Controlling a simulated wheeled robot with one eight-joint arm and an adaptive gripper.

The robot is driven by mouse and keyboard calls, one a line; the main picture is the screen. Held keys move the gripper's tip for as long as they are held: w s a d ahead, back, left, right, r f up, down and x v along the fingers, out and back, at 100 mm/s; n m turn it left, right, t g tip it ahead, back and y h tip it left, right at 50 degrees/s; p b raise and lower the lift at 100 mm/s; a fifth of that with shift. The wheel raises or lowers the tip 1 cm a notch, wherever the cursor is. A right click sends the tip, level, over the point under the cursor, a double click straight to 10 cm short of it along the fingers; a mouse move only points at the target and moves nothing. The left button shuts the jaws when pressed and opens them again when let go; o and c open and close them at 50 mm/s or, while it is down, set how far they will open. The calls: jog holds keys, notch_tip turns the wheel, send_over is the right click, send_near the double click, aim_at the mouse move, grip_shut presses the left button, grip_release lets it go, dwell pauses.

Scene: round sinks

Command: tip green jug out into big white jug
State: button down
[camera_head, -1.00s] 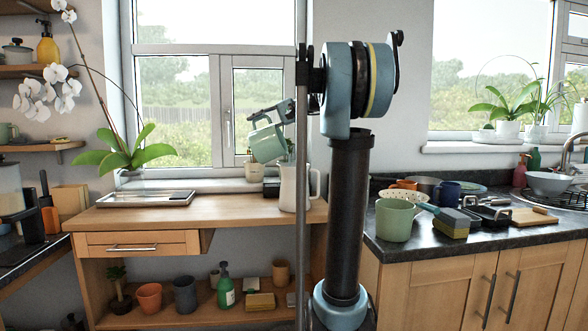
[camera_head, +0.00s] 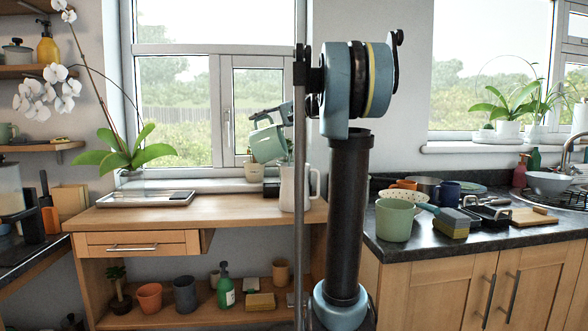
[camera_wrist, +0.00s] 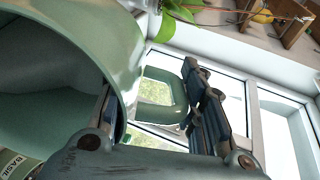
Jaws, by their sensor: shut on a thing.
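The green jug (camera_head: 266,145) is held in the air, tilted with its mouth toward the right, just above and left of the big white jug (camera_head: 289,190). The white jug stands upright on the wooden worktop, its handle on the right. My gripper (camera_head: 264,113) is shut on the green jug's handle. In the wrist view the green jug (camera_wrist: 105,40) fills the left side, its hollow inside partly showing, and its handle (camera_wrist: 157,95) lies between my gripper's fingers (camera_wrist: 155,108). I cannot see anything flowing, and the inside of the white jug is hidden.
A metal tray (camera_head: 147,200) lies on the worktop (camera_head: 230,211) at left, near the orchid (camera_head: 122,158). A dark box (camera_head: 271,187) stands behind the white jug.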

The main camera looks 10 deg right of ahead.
aim_at(269, 118)
jog(key=shift+s+d+r+t+y, duration=0.15)
jog(key=shift+d+r+y, duration=0.1)
jog(key=shift+d, duration=0.3)
jog(key=shift+s+d+r+t+y, duration=0.1)
jog(key=shift+s+d+r+y, duration=0.15)
jog(key=shift+d, duration=0.25)
jog(key=shift+s+d+r+t+y, duration=0.1)
jog(key=shift+d+r+y, duration=0.15)
jog(key=shift+d, duration=0.3)
dwell(0.3)
jog(key=shift+s+d+f+y, duration=0.2)
jog(key=shift+d+y, duration=0.4)
jog(key=shift+y, duration=0.05)
jog(key=a+h, duration=0.1)
jog(key=w+a+h, duration=0.1)
jog(key=a, duration=0.1)
jog(key=a+f+g+h, duration=0.1)
jog(key=a, duration=0.1)
jog(key=shift+w+a, duration=0.1)
jog(key=shift+w, duration=0.2)
jog(key=shift+a+h, duration=0.15)
jog(key=shift+h, duration=0.35)
jog(key=shift+w+a, duration=0.1)
